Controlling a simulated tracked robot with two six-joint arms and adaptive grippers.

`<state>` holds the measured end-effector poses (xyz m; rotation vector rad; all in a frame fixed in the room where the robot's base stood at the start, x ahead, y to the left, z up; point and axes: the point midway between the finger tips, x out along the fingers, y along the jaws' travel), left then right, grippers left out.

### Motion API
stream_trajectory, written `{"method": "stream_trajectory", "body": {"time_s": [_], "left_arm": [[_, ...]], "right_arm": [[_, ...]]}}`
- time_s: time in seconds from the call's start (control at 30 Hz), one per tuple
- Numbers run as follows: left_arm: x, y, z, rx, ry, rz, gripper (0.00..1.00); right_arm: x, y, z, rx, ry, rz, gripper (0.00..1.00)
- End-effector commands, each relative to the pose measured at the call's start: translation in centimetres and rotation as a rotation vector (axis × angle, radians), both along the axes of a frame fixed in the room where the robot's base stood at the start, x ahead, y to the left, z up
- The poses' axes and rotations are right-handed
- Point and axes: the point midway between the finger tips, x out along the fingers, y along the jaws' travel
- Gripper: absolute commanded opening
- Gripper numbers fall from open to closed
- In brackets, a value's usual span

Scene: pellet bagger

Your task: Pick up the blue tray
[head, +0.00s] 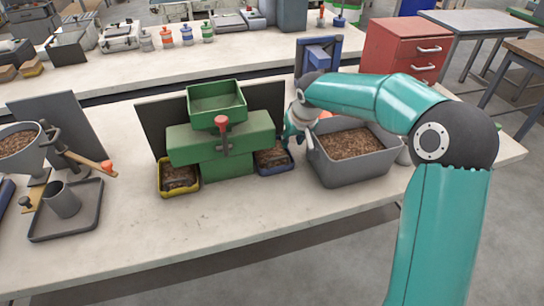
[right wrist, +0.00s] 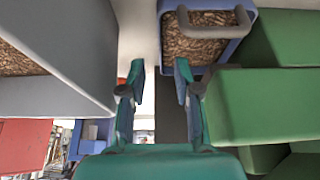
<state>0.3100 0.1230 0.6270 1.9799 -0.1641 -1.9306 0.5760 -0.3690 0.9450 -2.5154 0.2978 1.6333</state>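The blue tray (head: 276,170) sits on the bench at the right foot of the green machine (head: 222,143), filled with brown pellets. In the right wrist view the blue tray (right wrist: 234,50) is at the top, with a grey arched handle (right wrist: 214,30) over it. My right gripper (head: 290,136) is beside the tray, between the machine and a grey bin. In the right wrist view my right gripper (right wrist: 160,68) has its fingers apart with nothing between them. The fingertips look apart from the handle. My left gripper is not in view.
The grey bin (head: 350,178) of pellets stands close on the right of my right gripper. A yellow tray (head: 178,190) of pellets is at the machine's left foot. A dark tray (head: 66,222) with a cup is at left. The front of the bench is clear.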

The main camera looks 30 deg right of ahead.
Motion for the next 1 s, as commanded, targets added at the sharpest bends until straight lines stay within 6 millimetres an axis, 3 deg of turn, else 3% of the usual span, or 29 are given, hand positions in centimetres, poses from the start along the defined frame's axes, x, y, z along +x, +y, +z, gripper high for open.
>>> {"method": "stream_trajectory", "body": {"time_s": [0.27,0.6,0.87,1.0], "left_arm": [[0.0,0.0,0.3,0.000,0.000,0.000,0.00],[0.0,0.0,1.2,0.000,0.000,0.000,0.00],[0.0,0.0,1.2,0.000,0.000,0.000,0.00],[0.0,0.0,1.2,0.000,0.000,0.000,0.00]], "right_arm": [[0.9,-0.2,-1.7,0.000,0.001,0.000,0.32],[2.7,-0.6,-5.5,0.000,0.000,0.001,0.32],[2.9,-0.6,-5.8,0.000,-0.001,0.001,0.32],[2.9,-0.6,-5.8,0.000,-0.001,0.001,0.12]]}}
